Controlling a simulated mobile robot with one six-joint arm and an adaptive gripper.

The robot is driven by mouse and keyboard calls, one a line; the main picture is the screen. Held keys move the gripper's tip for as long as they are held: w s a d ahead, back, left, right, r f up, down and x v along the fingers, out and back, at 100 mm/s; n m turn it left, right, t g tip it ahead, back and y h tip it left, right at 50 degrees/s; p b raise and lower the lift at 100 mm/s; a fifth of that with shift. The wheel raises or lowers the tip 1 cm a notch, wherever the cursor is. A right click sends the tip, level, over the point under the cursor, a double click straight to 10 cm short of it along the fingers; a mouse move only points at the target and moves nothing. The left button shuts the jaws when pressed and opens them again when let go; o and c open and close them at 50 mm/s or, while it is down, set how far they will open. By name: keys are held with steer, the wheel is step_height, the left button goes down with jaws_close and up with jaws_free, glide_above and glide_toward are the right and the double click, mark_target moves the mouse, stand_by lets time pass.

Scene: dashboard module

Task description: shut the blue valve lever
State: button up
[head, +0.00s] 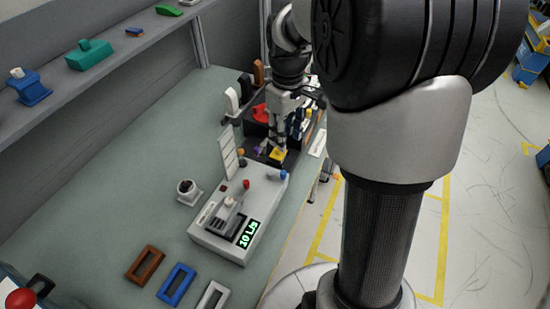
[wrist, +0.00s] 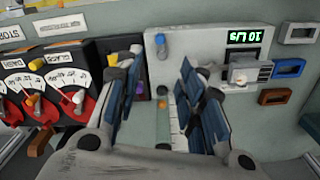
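The blue valve lever (head: 283,174) appears to be the small blue handle on the far right corner of the grey panel box (head: 212,240). In the wrist view the blue lever (wrist: 161,43) stands near the box's edge, just beyond and between my fingertips. The box's display reads 10 L/s in green. My gripper (head: 277,146) hangs over the dark tray beside the box, short of the lever. In the wrist view my gripper (wrist: 160,68) has its two fingers wide apart with nothing between them. It does not touch the lever.
A dark tray (wrist: 141,95) with a yellow piece lies beside the box. Red-and-white dials (wrist: 69,82) stand left in the wrist view. A cup (head: 188,190) and brown, blue and grey frames (head: 177,285) lie on the green bench. A shelf (head: 110,58) runs behind.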

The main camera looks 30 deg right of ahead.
mark_target(284, 173)
step_height(284, 173, down, 15)
steer(key=b, duration=0.4)
steer(key=shift+f, duration=0.15)
jaws_close()
stand_by(0.3)
